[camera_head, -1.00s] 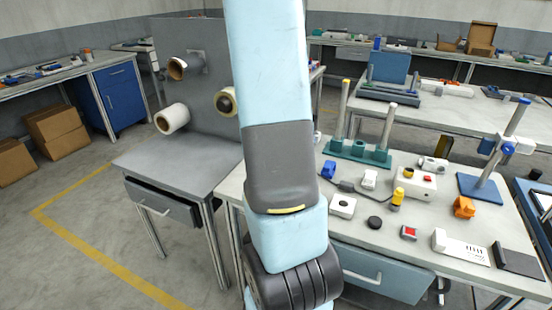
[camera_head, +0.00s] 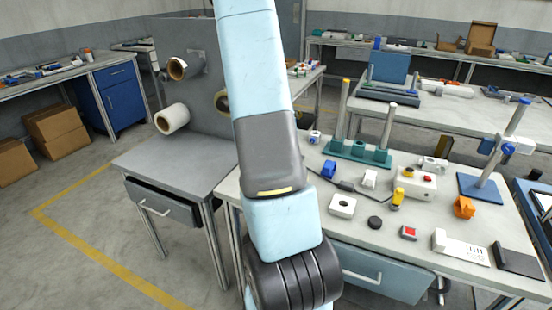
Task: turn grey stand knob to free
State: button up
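A tall grey upright panel (camera_head: 205,115) stands at the back of a grey table (camera_head: 175,160) on the left. It carries several rolls: one upper left (camera_head: 178,68), one lower left (camera_head: 172,118), and one on the right (camera_head: 222,101), partly hidden by my arm. I cannot make out a knob on this grey stand. At the right, a grey post with blue clamp parts (camera_head: 502,145) rises from a blue base on the white table. My arm crosses the middle of the view and leaves it at the top; my gripper is not in view.
The white table (camera_head: 330,225) holds a green base with two posts (camera_head: 357,152), a white box with buttons (camera_head: 415,184), an orange part (camera_head: 464,207) and several small parts. The grey table's front top is bare. A drawer (camera_head: 160,204) there is slightly open.

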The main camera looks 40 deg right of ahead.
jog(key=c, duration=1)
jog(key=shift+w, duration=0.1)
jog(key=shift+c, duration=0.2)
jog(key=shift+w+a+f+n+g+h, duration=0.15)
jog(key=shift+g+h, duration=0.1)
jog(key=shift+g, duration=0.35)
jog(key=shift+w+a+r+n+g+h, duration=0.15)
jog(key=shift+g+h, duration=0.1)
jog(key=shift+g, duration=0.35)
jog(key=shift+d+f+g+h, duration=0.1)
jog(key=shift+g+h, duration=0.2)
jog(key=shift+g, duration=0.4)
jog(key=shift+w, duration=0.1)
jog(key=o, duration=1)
